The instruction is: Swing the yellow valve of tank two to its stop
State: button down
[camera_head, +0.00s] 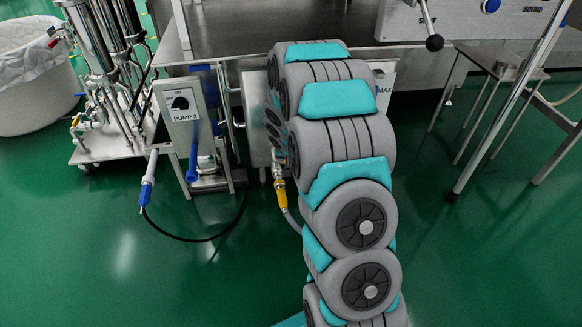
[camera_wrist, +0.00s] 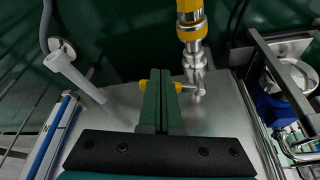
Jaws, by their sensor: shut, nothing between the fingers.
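In the wrist view, my gripper (camera_wrist: 160,72) is shut, its two dark fingers side by side. A yellow handle (camera_wrist: 178,87) shows on both sides of the fingers, with its middle hidden behind them. I cannot tell whether the fingers touch it. To the right of the fingers is a silver valve body (camera_wrist: 194,66) with a yellow hose coupling (camera_wrist: 191,22) at its upper end. In the head view the yellow coupling (camera_head: 280,190) shows just left of my arm, low on the steel tank (camera_head: 255,110). My gripper is hidden behind my arm there.
A pump box marked PUMP 2 (camera_head: 182,108) stands left of the valve. A black hose (camera_head: 195,239) loops over the green floor. A pipe stub (camera_wrist: 75,75) sticks out left of the fingers. A steel side table (camera_head: 500,65) stands at right. The front floor is clear.

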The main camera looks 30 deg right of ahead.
jog(key=shift+w+d+n+p, duration=0.7)
jog(key=shift+d+p, duration=0.15)
jog(key=shift+d, duration=0.15)
